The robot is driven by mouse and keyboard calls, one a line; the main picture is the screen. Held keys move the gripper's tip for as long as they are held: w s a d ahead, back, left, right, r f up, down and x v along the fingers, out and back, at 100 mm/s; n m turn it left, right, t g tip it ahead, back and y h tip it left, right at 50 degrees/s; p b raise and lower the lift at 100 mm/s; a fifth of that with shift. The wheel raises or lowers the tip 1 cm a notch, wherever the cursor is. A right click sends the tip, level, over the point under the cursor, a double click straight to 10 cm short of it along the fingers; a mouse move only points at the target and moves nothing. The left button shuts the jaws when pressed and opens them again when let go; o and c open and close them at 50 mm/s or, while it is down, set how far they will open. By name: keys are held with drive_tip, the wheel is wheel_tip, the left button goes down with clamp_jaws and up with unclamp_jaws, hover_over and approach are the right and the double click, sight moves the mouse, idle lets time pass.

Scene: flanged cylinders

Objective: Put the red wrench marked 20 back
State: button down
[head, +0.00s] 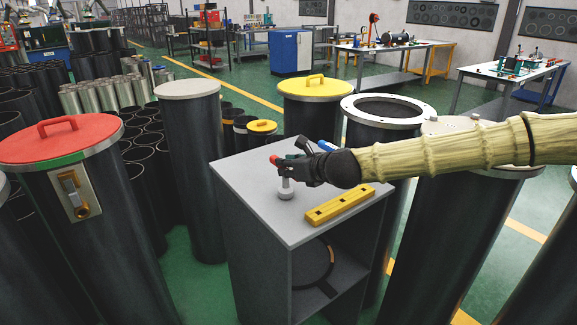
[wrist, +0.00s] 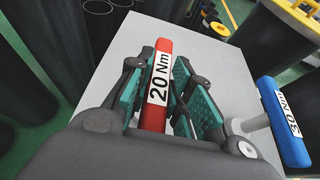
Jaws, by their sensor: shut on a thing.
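The red wrench, labelled "20 Nm" (wrist: 158,80), is between the teal pads of my gripper (wrist: 157,100), which is shut on it. In the head view, my gripper (head: 285,167) is just above the grey cabinet top, with the red end of the wrench (head: 273,159) sticking out at the left. A pale post with a round foot (head: 286,189) shows under the gripper; its join to the wrench is hidden.
The grey cabinet top (head: 245,180) bears a yellow bar with holes (head: 340,205) at its front right. Tall dark cylinders stand close around it, one with a red lid (head: 60,138), one with a yellow lid (head: 315,88), one with an open flange (head: 388,110). The cabinet top's left side is clear.

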drive_tip(key=shift+f, duration=0.2)
drive_tip(key=shift+r, duration=0.1)
drive_tip(key=c, duration=1.2)
unclamp_jaws()
drive_tip(key=v, duration=1.2)
